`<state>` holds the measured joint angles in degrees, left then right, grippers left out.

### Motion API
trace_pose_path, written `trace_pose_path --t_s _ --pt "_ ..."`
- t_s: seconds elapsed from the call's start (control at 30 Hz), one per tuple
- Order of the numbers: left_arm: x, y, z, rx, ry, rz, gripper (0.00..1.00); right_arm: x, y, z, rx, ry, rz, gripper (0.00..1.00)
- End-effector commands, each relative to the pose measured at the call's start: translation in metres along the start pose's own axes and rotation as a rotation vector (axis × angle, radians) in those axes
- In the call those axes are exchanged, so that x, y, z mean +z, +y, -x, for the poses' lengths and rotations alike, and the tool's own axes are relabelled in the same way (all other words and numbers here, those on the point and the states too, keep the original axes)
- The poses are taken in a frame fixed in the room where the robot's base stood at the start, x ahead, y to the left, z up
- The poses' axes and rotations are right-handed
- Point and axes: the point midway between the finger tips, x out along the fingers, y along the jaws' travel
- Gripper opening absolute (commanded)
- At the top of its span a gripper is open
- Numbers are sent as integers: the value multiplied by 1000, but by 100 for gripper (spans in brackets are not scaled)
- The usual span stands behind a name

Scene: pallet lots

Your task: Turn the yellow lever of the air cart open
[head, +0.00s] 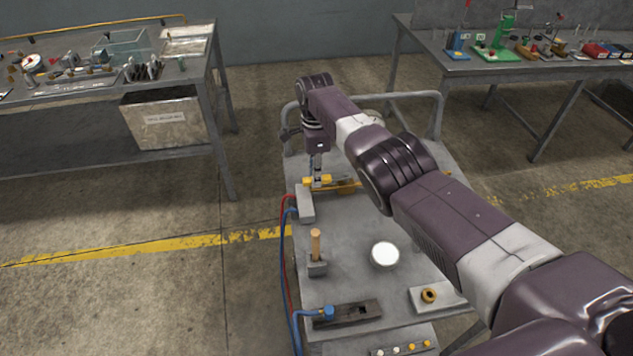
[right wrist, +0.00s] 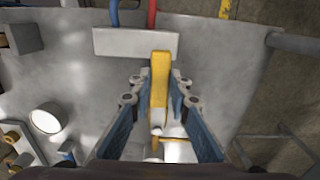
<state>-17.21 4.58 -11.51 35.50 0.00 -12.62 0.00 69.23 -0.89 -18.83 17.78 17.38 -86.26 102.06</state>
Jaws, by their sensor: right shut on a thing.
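The grey air cart (head: 345,222) stands in the middle of the head view. Its yellow lever (head: 346,187) lies near the far end of the top, beside a pale grey block (head: 305,205) with red and blue hoses. My right gripper (head: 318,182) points down over the lever and is shut on it. In the right wrist view the lever (right wrist: 160,72) runs from the pale block (right wrist: 125,43) in between the blue fingers (right wrist: 157,92). The fingers hide part of the lever in the head view. My left gripper is not in view.
On the cart are a wooden peg (head: 315,243), a white disc (head: 385,255), a blue hose fitting (head: 328,313) and a brass ring (head: 429,295). A rail (head: 405,95) rises at its far end. Laden tables stand left (head: 170,104) and right (head: 500,66); floor between is clear.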

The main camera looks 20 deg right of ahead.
Motion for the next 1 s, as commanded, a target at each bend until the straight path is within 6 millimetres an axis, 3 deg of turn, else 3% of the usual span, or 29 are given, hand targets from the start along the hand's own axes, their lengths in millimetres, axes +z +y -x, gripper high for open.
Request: trace_pose_path --t_s 0.6,0.63,0.77,1.0 --pt "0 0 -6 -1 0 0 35 -2 -5 3 -8 2 -43 0" --pt "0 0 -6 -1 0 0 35 -2 -5 3 -9 2 -43 19" --pt "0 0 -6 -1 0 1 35 -2 -5 2 -7 2 -42 34" --pt "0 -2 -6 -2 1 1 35 -1 -4 1 -4 1 -40 35"
